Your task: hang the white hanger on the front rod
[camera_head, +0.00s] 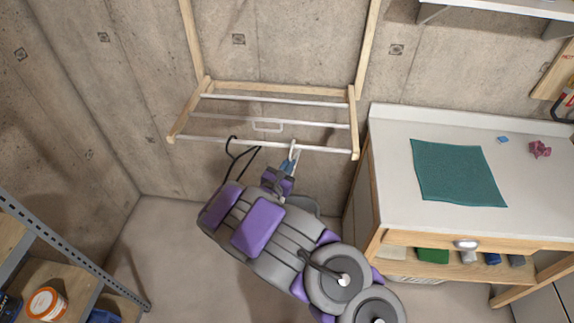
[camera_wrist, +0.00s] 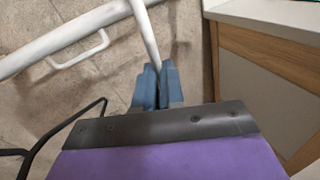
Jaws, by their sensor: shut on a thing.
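The wooden drying rack on the wall has a white front rod (camera_head: 220,144), which also shows as a thick white bar in the wrist view (camera_wrist: 60,38). My gripper (camera_head: 288,165) is just below this rod, right of its middle. Its blue fingertips (camera_wrist: 158,85) are shut on a thin white piece of the white hanger (camera_wrist: 146,38). In the head view the white hanger (camera_head: 293,149) overlaps the front rod. Its upper end leaves the wrist view, so I cannot tell whether it is hooked over the rod.
A black bent wire (camera_head: 232,155), perhaps a hanger, is left of my gripper near the front rod. A small white loop (camera_head: 267,126) is behind the front rod. A white-topped cabinet (camera_head: 390,160) with a teal cloth (camera_head: 455,172) stands close on the right.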

